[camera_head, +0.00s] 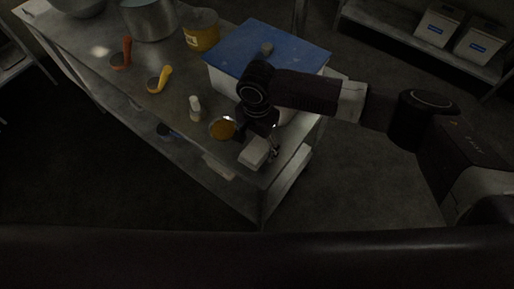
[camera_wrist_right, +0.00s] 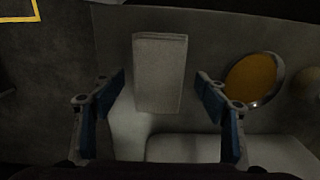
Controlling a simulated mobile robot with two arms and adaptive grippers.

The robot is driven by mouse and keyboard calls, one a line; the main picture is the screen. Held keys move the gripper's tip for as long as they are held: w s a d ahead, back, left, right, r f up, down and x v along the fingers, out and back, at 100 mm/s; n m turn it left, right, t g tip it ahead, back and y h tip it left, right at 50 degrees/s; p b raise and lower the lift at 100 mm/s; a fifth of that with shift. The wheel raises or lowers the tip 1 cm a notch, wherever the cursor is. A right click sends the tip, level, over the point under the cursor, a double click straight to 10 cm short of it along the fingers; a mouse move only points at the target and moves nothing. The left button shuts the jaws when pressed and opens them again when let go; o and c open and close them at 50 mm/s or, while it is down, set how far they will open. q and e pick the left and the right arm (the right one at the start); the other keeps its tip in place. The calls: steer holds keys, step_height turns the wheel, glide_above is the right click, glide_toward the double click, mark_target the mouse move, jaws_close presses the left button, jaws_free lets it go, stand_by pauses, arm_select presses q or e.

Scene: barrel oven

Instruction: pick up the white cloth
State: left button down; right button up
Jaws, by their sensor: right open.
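The white cloth (camera_head: 254,153) is a small folded block lying near the front corner of the metal table. My right gripper (camera_head: 257,130) is over that corner, just beside and above the cloth in the head view. In the right wrist view the cloth (camera_wrist_right: 160,72) lies centred between and ahead of the two blue-padded fingers of my right gripper (camera_wrist_right: 160,98). The fingers are apart and do not visibly touch it. My left gripper does not show in either view.
A round container with orange contents (camera_head: 222,128) stands close to the cloth; a small bottle (camera_head: 195,108) is behind it. A white bin with a blue lid (camera_head: 266,50) stands beside my right gripper. Orange (camera_head: 121,54) and yellow (camera_head: 160,79) handled tools lie farther left.

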mark_target(257, 148)
steer(key=shift+c, duration=1.3)
steer(key=c, duration=1)
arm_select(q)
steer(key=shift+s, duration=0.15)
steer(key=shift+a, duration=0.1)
